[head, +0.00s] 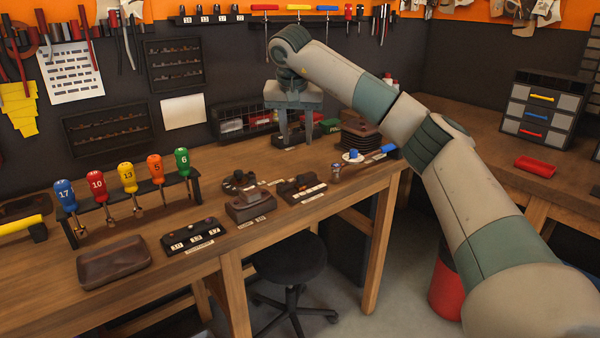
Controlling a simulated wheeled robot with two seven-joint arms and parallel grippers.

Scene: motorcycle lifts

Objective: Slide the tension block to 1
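My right gripper (296,142) comes in from the upper right and points down over the back of the workbench (225,259). Its two fingers are apart, with dark space between them. A low dark base with a white label (286,148) lies at the fingertips; I cannot tell whether they touch it. A dark slider unit (303,190) with a white number strip sits nearer the bench's front edge, apart from the gripper. I cannot tell which of these two carries the tension block, and the numbers are too small to read. My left gripper is out of view.
Numbered screwdrivers (127,178) stand in a rack at left. A brown case (113,262), a labelled switch box (193,236) and a brown block (250,205) line the front. Stacked dark discs (361,134) stand right of the gripper. A stool (290,259) is below.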

